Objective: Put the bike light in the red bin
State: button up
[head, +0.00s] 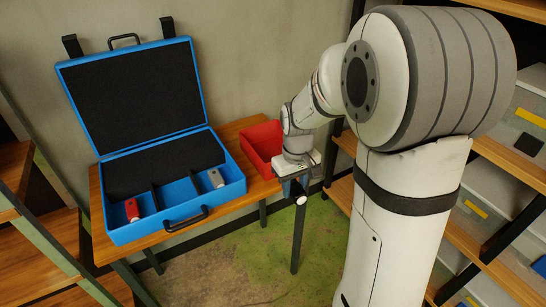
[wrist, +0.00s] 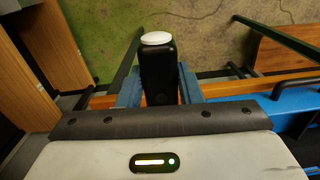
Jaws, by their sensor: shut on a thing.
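The bike light (wrist: 157,72) is a black block with a white round cap. My gripper (wrist: 160,88) is shut on it, with one blue-grey finger on each side. In the head view my gripper (head: 297,186) is off the table's front right, over the floor, and the light's white cap (head: 301,200) shows below it. The red bin (head: 262,143) stands at the right end of the table, behind and left of my gripper. My arm hides part of its right side. The bin does not show in the wrist view.
An open blue case (head: 178,224) with dividers lies on the wooden table (head: 97,205), left of the bin. It holds a red-and-white item (head: 132,209) and a grey item (head: 216,178). Shelves (head: 345,190) stand at the right. The green floor (head: 240,250) ahead is clear.

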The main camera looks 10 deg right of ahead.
aim_at(271, 155)
jog(key=z, duration=0.05)
jog(key=i, duration=0.95)
jog(key=u, duration=0.1)
